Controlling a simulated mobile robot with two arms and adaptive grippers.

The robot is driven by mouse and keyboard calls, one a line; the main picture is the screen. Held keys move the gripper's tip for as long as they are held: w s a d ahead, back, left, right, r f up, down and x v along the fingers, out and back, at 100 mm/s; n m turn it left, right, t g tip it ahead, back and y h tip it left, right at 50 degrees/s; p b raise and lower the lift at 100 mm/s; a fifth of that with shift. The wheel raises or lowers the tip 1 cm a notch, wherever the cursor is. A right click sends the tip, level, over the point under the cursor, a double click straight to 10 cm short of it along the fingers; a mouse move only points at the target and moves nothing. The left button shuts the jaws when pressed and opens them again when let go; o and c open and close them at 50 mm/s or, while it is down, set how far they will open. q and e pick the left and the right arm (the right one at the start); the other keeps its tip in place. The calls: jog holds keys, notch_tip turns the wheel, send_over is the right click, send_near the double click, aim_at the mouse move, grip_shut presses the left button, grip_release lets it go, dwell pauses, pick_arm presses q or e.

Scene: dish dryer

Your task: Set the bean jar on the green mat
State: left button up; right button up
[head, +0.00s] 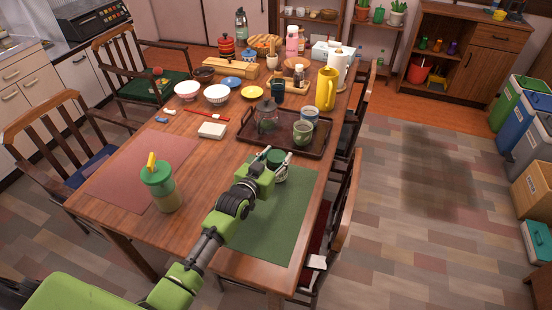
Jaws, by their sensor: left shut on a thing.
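The green mat (270,225) lies on the near right part of the wooden table. My left gripper (281,168) is over the mat's far edge. It is shut on a jar with a dark green round lid, the bean jar (276,156). The gripper hides most of the jar's body, so I cannot tell whether its base touches the mat. My right gripper is not in view.
A green-lidded tumbler with a yellow straw (165,194) stands by the reddish mat (128,178). A dark tray (247,138) with a glass jar (266,117) and cups lies just beyond the green mat. The mat's near part is bare.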

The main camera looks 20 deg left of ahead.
pick_arm(q)
jog(key=shift+f, duration=0.3)
jog(key=o, duration=1.5)
jog(key=v, duration=1.2)
jog(key=shift+s+f, duration=0.1)
